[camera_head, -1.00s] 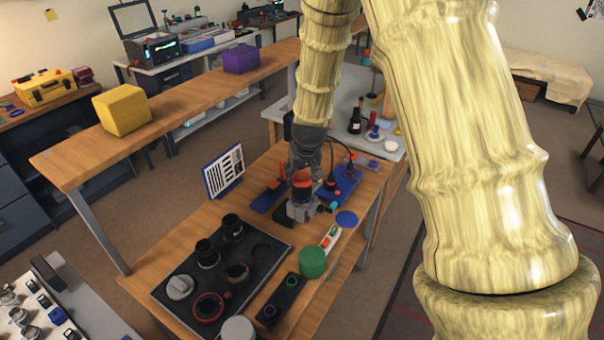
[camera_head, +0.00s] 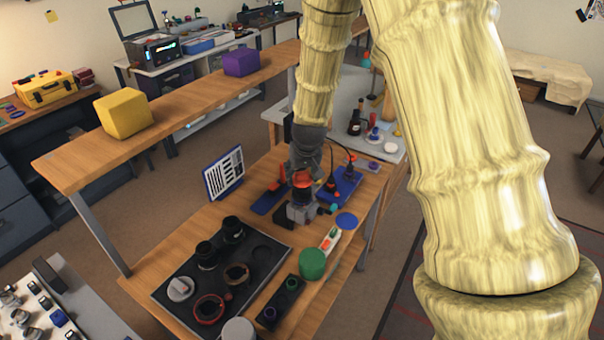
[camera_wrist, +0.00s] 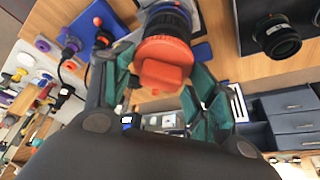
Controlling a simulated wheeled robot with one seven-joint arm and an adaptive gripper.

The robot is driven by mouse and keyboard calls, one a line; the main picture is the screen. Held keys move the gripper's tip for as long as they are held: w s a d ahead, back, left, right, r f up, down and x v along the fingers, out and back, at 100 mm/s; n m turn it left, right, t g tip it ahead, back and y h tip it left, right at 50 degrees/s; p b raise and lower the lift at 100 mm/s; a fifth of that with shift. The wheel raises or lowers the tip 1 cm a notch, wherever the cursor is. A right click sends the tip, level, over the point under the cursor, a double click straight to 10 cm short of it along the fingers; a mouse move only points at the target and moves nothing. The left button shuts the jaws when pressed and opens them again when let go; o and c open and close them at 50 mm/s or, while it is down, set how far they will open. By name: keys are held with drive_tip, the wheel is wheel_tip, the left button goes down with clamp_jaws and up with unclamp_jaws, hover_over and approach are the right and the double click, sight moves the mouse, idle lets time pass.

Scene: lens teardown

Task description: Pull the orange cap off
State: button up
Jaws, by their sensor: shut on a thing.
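The orange cap (camera_head: 302,181) sits at the top of a dark lens (camera_head: 301,196) that stands in a grey holder (camera_head: 301,212) on the wooden bench. In the wrist view, the cap (camera_wrist: 162,66) shows its raised grip tab towards the camera, and the lens barrel (camera_wrist: 168,20) lies directly beyond it. My gripper (camera_wrist: 166,64) has its teal-padded fingers on both sides of the cap and is shut on it. In the head view, my gripper (camera_head: 303,172) comes down from above, and its fingers are partly hidden. I see no clear gap between cap and lens.
A black tray (camera_head: 262,225) with lens parts lies at the front left. A green cylinder (camera_head: 312,264) and a white tool (camera_head: 330,238) are in front. A blue tray (camera_head: 343,187) with cabled tools is to the right. A striped chart (camera_head: 223,172) stands to the left.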

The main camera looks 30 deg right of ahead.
sight(302, 172)
drive_tip(key=shift+r+p, duration=1.5)
drive_tip(key=shift+r, duration=0.6)
